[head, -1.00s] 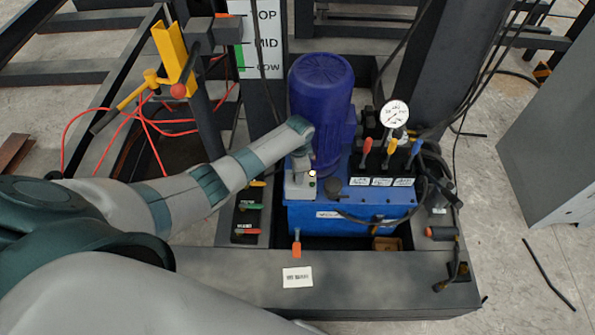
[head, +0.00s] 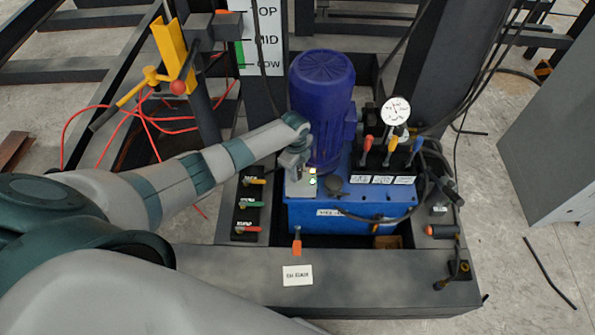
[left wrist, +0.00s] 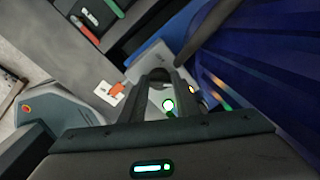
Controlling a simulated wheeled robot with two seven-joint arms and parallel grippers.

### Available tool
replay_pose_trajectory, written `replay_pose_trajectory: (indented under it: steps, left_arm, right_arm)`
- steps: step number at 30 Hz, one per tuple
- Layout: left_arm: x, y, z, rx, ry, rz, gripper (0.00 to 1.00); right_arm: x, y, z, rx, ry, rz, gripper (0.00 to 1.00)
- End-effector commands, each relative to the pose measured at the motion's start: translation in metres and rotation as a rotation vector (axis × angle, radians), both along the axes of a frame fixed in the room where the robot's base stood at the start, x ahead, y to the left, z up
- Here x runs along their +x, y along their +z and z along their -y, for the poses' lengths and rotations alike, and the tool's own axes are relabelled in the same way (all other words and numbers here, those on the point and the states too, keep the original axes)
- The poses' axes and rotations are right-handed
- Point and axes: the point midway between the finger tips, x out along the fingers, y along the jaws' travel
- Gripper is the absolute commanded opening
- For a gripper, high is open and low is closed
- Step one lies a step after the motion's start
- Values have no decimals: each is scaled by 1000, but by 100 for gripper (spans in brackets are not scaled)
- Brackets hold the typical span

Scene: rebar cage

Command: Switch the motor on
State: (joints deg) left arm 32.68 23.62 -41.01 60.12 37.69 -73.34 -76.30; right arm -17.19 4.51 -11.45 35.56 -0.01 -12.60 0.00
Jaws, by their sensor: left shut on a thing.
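The motor (head: 322,95) is a dark blue upright cylinder on the blue power unit (head: 350,215); its side also fills the right of the left wrist view (left wrist: 265,75). A small grey switch box (head: 300,187) stands at the unit's left front corner, with green lights lit on its top. My left gripper (head: 293,165) is down at this box. In the left wrist view its fingers (left wrist: 160,82) are shut on a small dark switch knob (left wrist: 159,75), mostly hidden between the tips. My right gripper is out of view.
Three levers (head: 390,148) and a white gauge (head: 396,112) stand right of the motor. Coloured valve handles (head: 248,205) lie left of the unit. A yellow bracket (head: 173,55) and red hoses stand further left. Black cables hang nearby.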

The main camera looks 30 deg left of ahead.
Motion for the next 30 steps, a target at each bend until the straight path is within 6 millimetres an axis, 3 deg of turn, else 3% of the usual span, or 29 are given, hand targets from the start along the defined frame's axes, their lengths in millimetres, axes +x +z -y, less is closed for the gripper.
replay_pose_trajectory:
  steps: [18,19,20,30]
  left_arm:
    - [-3,-2,2,-2,-56,-5,6]
    - [-3,-2,2,-2,-56,-5,36]
    - [-3,-2,2,-2,-56,-5,43]
    - [-1,0,0,0,-54,-2,46]
  right_arm:
    - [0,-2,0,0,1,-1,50]
    - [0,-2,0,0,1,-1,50]
    - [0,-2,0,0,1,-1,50]
    - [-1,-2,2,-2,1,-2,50]
